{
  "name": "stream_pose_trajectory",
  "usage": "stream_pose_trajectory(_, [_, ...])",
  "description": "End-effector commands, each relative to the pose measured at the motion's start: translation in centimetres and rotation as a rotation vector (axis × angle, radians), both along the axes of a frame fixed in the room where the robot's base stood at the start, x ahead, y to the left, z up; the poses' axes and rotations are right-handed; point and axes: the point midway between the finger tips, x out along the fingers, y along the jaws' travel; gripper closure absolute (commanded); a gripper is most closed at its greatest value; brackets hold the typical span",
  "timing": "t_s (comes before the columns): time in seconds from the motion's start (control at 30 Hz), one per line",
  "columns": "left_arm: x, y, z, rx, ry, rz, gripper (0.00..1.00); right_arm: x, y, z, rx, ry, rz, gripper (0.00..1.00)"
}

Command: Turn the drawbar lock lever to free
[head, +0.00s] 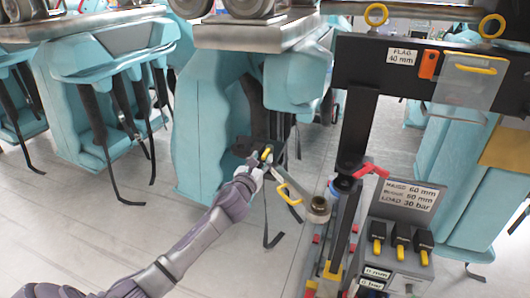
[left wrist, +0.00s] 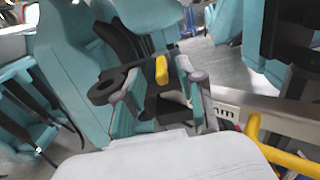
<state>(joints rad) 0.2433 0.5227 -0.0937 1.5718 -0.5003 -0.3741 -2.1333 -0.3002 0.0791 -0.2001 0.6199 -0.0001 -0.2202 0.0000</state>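A lever with a yellow grip (head: 266,153), seemingly the drawbar lock lever, stands at the dark coupling part beside the teal train car. In the left wrist view the yellow grip (left wrist: 161,70) is upright, next to a dark coupling eye (left wrist: 105,88). My left gripper (head: 262,162) is at the lever. In the left wrist view its two fingers (left wrist: 163,90) are apart, with the yellow grip between them in the picture. I cannot tell whether either finger touches it. The lever's lower part is hidden. My right gripper is not in view.
A panel with gauge labels (head: 405,198) and a black post (head: 356,125) stand to the right. Teal seats (head: 105,65) are at left. Grey floor (head: 105,215) is clear at lower left.

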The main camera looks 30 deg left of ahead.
Motion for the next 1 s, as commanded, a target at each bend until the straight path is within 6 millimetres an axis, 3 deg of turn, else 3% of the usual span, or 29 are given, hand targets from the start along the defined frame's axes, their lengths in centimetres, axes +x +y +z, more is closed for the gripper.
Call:
stream_pose_trajectory(0.2, [2.7,0.6,0.0,-0.002,0.001,0.0,0.61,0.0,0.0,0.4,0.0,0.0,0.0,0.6])
stream_pose_trajectory(0.6, [3.2,0.7,0.0,-0.001,0.0,-0.002,0.61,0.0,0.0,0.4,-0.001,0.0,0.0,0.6])
stream_pose_trajectory(0.83, [3.2,0.7,-0.1,-0.001,0.001,-0.002,1.0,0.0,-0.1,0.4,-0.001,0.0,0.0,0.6])
stream_pose_trajectory(1.0, [3.2,0.7,-0.1,-0.001,0.001,-0.001,1.0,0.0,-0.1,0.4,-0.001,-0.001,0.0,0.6])
